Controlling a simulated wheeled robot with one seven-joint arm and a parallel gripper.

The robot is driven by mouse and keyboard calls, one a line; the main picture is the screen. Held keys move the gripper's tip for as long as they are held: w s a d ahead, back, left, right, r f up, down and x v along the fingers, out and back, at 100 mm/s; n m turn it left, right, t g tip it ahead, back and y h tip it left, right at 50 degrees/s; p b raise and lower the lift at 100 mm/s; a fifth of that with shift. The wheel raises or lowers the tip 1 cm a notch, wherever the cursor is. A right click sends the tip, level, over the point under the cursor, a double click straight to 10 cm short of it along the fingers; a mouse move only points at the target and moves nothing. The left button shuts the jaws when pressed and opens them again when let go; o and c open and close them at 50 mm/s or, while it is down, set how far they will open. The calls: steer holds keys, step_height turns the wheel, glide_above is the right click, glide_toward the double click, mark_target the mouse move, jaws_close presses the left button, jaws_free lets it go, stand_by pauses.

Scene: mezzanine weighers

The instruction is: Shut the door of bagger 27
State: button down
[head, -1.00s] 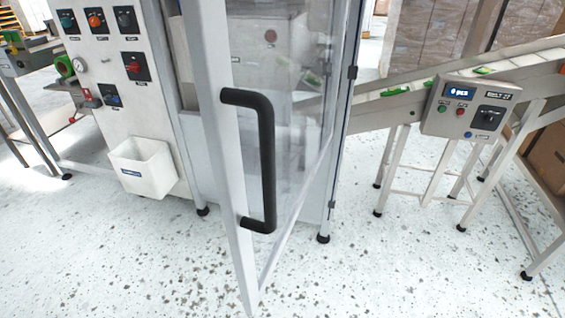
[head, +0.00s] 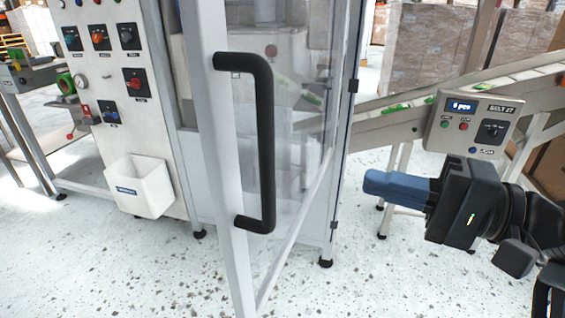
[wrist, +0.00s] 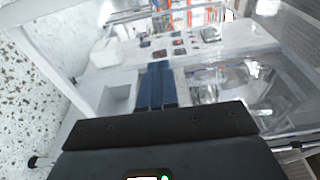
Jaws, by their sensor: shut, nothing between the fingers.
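The door (head: 222,165) of the bagger is a clear panel in a pale metal frame. It stands open, swung out toward me, with its hinges on the right post. A black bar handle (head: 265,140) runs down its free edge. My gripper (head: 368,182) has blue fingers, is shut and empty, and is to the right of the door, apart from the handle. In the wrist view the blue fingers (wrist: 156,88) point toward the machine front. No number 27 shows on the bagger itself; the box on the conveyor reads BELT 27.
A control panel (head: 103,70) with knobs and a white bin (head: 140,187) are left of the door. A sloping conveyor (head: 400,115) with a control box (head: 472,125) stands at the right, behind my arm. The speckled floor (head: 120,265) in front is clear.

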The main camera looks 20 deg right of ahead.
steer(key=w+a+r+n+g+y, duration=0.1)
steer(key=w+a+r, duration=0.1)
steer(key=w+a, duration=0.5)
steer(key=a, duration=0.4)
steer(key=shift+w+a+p, duration=0.15)
steer(key=shift+w+p, duration=0.15)
steer(key=shift+w+a, duration=0.1)
